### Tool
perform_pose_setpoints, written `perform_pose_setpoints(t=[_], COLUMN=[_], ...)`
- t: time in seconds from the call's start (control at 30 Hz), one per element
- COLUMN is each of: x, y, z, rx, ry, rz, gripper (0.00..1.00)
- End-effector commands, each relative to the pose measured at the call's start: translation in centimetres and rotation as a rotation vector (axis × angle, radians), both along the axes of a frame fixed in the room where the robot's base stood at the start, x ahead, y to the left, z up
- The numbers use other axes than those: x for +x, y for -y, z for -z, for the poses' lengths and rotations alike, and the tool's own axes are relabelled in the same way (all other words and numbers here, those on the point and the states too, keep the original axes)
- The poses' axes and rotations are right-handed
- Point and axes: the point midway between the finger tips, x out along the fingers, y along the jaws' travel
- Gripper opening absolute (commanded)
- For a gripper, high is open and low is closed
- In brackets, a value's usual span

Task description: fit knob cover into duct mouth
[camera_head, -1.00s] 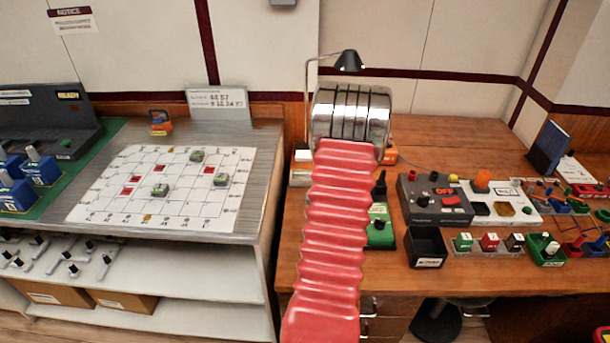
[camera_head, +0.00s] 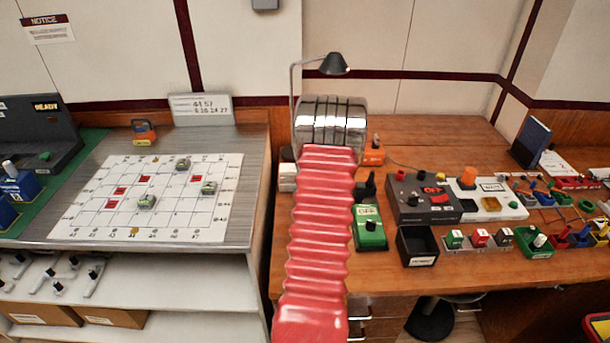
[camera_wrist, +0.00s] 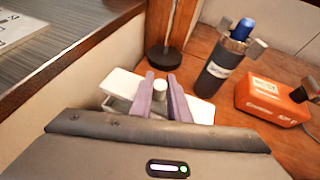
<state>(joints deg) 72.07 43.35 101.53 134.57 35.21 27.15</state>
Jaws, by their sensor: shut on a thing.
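My gripper (camera_wrist: 163,98) shows in the wrist view with two purple fingers close together. They are shut on a small pale, round-ended piece (camera_wrist: 160,85), which appears to be the knob cover. Below and around the fingers is a white boxy part (camera_wrist: 120,84), which shows on both sides of them. It may be the duct, but its mouth is hidden by the fingers, and I cannot tell whether the held piece touches it. A white block (camera_head: 287,172) shows left of my arm in the head view. My fingers are hidden there behind my arm.
In the wrist view a dark cup (camera_wrist: 222,72) with a blue item and an orange box (camera_wrist: 272,101) stand to the right. A dark lamp base (camera_wrist: 164,60) is behind the fingers. A green switch box (camera_head: 370,232) stands right of my arm.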

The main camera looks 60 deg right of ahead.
Motion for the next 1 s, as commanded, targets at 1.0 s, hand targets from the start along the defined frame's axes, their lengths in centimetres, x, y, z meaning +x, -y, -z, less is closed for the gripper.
perform_pose_setpoints(t=[1.0], x=[0.2], y=[-0.1], z=[5.3], rx=[-0.002], ry=[0.000], rz=[-0.004], gripper=[0.00])
